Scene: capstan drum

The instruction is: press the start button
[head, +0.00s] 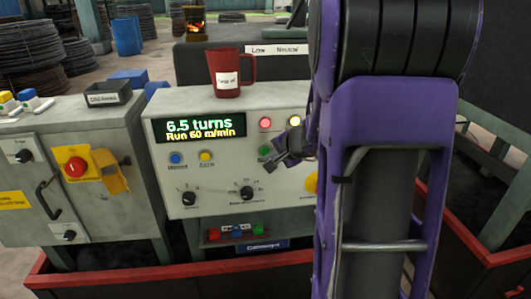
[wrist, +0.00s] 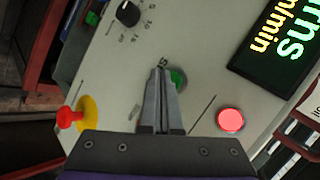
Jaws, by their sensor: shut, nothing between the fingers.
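The grey control panel (head: 218,190) stands ahead, with a lit display (head: 200,127) reading "6.5 turns" and "Run 60 m/min". A green button (head: 264,151), likely the start button, sits on its right part; it also shows in the wrist view (wrist: 179,78). My gripper (head: 271,165) is shut and empty in front of the panel. In the wrist view its fingertips (wrist: 160,71) are beside the green button and partly cover it. I cannot tell whether they touch the panel. The label by the button is mostly hidden by the fingers.
A lit red button or lamp (wrist: 231,120) is near the green one. A red mushroom knob on a yellow base (wrist: 72,117) and a black dial (wrist: 127,13) are on the same panel. A red mug (head: 230,75) stands on top. A second cabinet (head: 90,195) is left.

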